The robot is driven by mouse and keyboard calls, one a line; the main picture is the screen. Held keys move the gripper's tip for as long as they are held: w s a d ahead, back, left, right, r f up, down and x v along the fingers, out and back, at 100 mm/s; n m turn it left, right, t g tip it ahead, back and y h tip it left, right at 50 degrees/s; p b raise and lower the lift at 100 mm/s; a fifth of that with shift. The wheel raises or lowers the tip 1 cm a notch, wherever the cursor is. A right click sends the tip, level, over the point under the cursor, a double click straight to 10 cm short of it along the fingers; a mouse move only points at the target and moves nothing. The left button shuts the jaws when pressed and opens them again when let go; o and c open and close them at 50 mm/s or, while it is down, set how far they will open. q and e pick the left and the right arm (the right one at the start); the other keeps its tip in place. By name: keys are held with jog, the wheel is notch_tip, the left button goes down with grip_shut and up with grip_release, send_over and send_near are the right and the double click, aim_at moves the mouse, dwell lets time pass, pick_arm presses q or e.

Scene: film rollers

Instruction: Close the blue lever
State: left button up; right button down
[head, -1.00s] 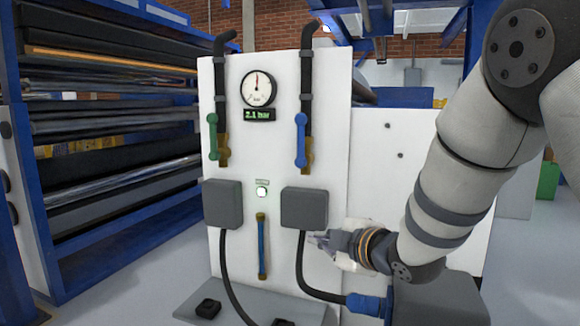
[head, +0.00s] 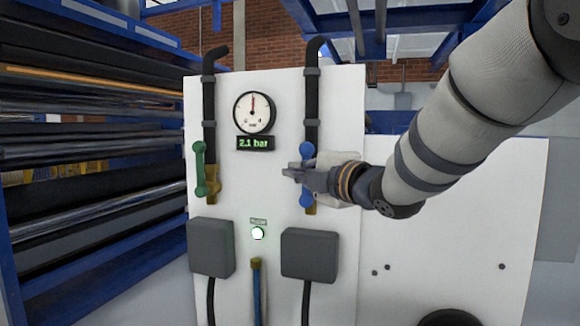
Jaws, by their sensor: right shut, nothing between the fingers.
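The blue lever (head: 306,150) is on the right-hand black pipe of the white panel. It stands upright, in line with the pipe. Its top knob and lower end show; its middle is hidden behind my right gripper. My right gripper (head: 287,172) is shut and empty, with its fingers pointing left across the front of the lever. I cannot tell whether it touches the lever. My left gripper is not in view.
A green lever (head: 200,168) stands upright on the left pipe. A gauge (head: 254,112) sits above a display (head: 255,143) reading 2.1 bar. Two grey boxes (head: 211,248) (head: 309,255) and a lit button (head: 258,233) are lower on the panel. Shelves with rollers (head: 90,160) stand left.

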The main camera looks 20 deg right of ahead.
jog(key=f+x, duration=0.1)
jog(key=x, duration=0.7)
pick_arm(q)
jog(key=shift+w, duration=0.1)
pick_arm(e)
jog(key=d, duration=0.1)
jog(key=s+d, duration=0.1)
jog(key=d, duration=0.1)
jog(key=shift+s+d+r, duration=0.25)
jog(key=shift+d+r, duration=0.1)
jog(key=shift+r, duration=0.05)
jog(key=shift+f, duration=0.1)
